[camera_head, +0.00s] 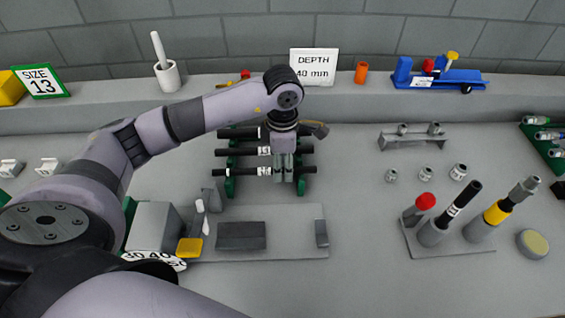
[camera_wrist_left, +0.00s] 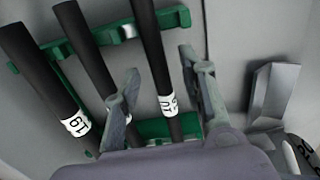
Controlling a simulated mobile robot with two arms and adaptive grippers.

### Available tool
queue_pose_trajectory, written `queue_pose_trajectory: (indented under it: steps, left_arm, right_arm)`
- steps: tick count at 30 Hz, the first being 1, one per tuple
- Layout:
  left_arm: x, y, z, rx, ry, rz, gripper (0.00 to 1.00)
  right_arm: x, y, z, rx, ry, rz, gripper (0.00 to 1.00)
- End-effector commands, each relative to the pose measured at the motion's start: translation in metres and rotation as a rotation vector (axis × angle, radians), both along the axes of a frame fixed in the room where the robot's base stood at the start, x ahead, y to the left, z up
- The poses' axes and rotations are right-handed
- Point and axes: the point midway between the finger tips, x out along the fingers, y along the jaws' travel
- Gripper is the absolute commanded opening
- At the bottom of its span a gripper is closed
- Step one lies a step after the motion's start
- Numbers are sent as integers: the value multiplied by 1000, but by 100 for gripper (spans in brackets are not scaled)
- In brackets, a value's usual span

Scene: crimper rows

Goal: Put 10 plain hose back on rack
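A green rack (camera_head: 230,187) on the bench holds several black hoses lying side by side. The nearest hose (camera_head: 243,171) has a white label; in the left wrist view this hose (camera_wrist_left: 152,45) carries a label whose characters are hard to read. Another hose (camera_wrist_left: 35,65) there is labelled 19, and the middle one (camera_wrist_left: 92,50) has its label mostly hidden. My left gripper (camera_head: 283,178) is over the nearest hose, pointing down. In the left wrist view its fingers (camera_wrist_left: 160,70) are spread on either side of that hose, with gaps visible. My right gripper is out of view.
A fixture plate (camera_head: 290,245) with grey blocks lies in front of the rack. At right, a stand (camera_head: 450,250) holds an upright black hose and a yellow-banded tool. Small metal fittings (camera_head: 458,171) stand near a grey bracket (camera_head: 415,140). A DEPTH sign (camera_head: 313,66) stands behind.

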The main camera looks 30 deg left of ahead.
Motion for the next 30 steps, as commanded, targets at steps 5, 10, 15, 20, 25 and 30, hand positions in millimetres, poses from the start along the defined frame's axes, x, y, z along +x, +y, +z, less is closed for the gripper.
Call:
queue_pose_trajectory:
  steps: [5, 10, 15, 20, 25, 30]
  left_arm:
    - [0, 0, 0, 0, 0, 0, 38]
    - [1, 0, 6, 0, -1, 0, 38]
    - [1, 0, 34, 0, -6, -1, 38]
    - [2, 0, 70, 0, -6, 0, 38]
    - [1, 0, 100, 0, -4, 0, 38]
    - [1, 0, 117, 0, -1, 0, 38]
  right_arm:
    - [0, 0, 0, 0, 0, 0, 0]
    - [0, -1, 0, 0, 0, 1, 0]
    - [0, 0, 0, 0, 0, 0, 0]
    - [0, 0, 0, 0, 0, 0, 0]
    - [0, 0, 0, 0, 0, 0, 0]
    - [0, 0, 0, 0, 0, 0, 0]
